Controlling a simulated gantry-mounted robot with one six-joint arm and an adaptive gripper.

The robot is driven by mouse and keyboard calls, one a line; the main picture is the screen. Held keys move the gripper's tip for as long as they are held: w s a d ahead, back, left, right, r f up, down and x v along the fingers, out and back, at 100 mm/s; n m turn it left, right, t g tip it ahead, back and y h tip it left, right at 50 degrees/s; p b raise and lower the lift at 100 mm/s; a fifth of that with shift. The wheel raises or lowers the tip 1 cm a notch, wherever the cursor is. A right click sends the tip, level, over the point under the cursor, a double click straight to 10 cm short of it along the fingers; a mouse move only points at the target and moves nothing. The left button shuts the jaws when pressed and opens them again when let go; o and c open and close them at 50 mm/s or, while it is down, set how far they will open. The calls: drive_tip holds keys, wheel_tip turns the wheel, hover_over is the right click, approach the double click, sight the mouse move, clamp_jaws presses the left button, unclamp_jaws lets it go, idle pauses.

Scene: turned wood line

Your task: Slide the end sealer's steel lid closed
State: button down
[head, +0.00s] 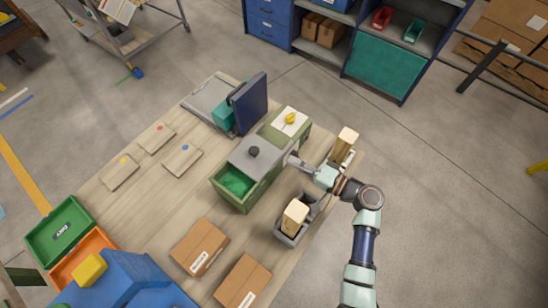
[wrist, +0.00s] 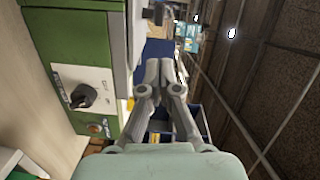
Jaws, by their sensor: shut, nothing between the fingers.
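The end sealer (head: 262,190) is a green box on the wooden table. The front part of the box is uncovered and shows a green interior (head: 234,182). My gripper (head: 291,160) is just right of the sealer, near the lid's right edge; I cannot tell whether it touches. In the wrist view my gripper (wrist: 158,66) is shut and empty, beside the sealer's green side (wrist: 120,60) with a panel and black dial (wrist: 83,95).
Wooden blocks stand in grey holders at the right (head: 345,143) and front right (head: 295,215). A yellow item (head: 290,118) sits on the sealer's back part. Cardboard boxes (head: 199,246) lie in front.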

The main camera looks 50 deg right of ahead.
sight(268, 153)
drive_tip(key=w, duration=0.6)
drive_tip(key=w+a, duration=0.1)
drive_tip(key=w, duration=0.2)
drive_tip(key=shift+w+a+f+b, duration=0.1)
drive_tip(key=shift+w+f+b, duration=0.05)
drive_tip(key=shift+w+b, duration=0.25)
